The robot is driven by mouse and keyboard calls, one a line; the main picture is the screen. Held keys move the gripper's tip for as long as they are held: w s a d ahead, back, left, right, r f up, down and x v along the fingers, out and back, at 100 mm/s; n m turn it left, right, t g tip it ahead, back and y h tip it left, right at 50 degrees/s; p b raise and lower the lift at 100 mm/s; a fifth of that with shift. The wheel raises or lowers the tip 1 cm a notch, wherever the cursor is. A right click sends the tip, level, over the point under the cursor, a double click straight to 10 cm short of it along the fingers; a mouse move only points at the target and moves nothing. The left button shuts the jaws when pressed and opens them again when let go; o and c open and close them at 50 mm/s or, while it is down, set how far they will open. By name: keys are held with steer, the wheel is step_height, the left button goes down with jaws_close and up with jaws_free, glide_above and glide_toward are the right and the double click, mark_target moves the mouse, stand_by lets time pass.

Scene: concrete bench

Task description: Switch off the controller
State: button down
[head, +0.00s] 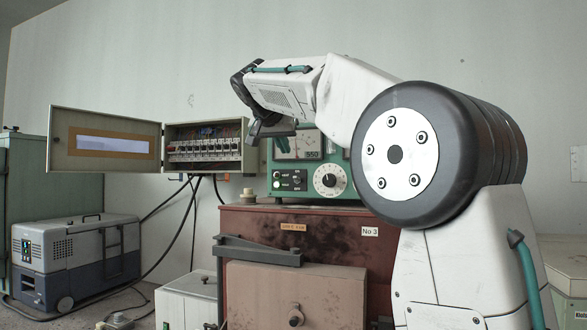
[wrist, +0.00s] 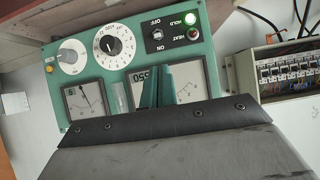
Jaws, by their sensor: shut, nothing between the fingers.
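In the wrist view the controller (wrist: 215,75) appears upside down. I cannot tell the lever's position. In the head view the switch (head: 297,180) is small. My gripper (head: 255,136) is shut and empty, in front of the controller's upper left.
An open breaker box (head: 204,150) with its door swung left is mounted left of the controller. The red cabinet (head: 340,228) has a dark handle bar (head: 258,250) in front. A portable cooler unit (head: 76,262) stands at far left. Black cables hang below the breaker box.

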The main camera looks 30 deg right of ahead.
mark_target(296, 178)
steer(key=x, duration=1)
steer(key=shift+d+f, duration=0.1)
stand_by(0.4)
steer(key=shift+s+a+f+t+h, duration=0.15)
steer(key=shift+a+f+t+h, duration=0.15)
steer(key=shift+t+h, duration=0.25)
